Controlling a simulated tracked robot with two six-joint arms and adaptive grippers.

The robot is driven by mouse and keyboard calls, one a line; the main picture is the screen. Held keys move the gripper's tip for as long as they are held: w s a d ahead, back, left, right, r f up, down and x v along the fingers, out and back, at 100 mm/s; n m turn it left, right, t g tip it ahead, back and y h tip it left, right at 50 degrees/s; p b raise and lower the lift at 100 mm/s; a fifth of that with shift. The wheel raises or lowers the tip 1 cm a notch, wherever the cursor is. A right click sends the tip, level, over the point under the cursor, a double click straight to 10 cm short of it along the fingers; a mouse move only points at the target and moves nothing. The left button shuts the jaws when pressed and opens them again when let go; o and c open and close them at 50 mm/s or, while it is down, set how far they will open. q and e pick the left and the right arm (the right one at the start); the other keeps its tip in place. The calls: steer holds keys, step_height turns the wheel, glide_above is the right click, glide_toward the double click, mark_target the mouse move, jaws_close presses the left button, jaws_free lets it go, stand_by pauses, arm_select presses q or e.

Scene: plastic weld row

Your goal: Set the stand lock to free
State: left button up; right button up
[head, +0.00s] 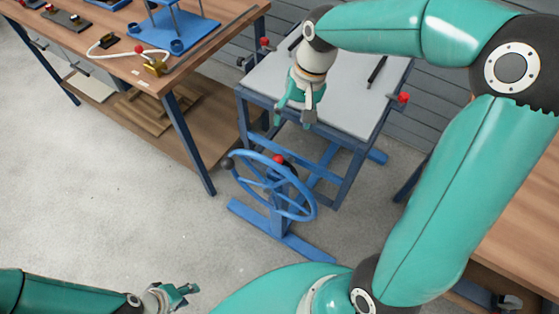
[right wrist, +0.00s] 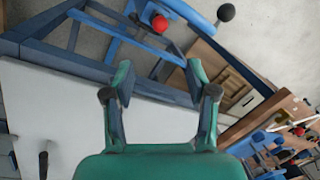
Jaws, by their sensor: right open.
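The blue stand with a handwheel (head: 311,205) stands on the floor in front of a grey-topped table. A red knob (head: 278,159) shows at the wheel's upper rim; in the right wrist view the red knob (right wrist: 160,23) lies beyond my fingertips. I cannot tell which part is the stand lock or how it is set. My right gripper (head: 296,114) is open and empty, above the table's near edge and above the wheel. It also shows in the right wrist view (right wrist: 160,78). My left gripper (head: 185,293) is low at the bottom left, far from the stand; its jaws are too small to judge.
The grey-topped table (head: 345,85) has red-knobbed clamps (head: 403,97) at its sides and dark bars on top. A wooden workbench (head: 120,58) with blue fixtures stands at the left. Another wooden bench (head: 520,225) is at the right. The floor left of the stand is clear.

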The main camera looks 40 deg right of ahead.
mark_target(279, 157)
steer(key=a+f, duration=0.1)
steer(key=f, duration=0.4)
steer(key=w+f+b, duration=0.1)
steer(key=f, duration=0.4)
steer(key=a+f, duration=0.1)
steer(key=f, duration=0.5)
steer(key=shift+w+a+f, duration=0.1)
steer(key=shift+w+a, duration=0.2)
steer(key=shift+w, duration=0.1)
jaws_close()
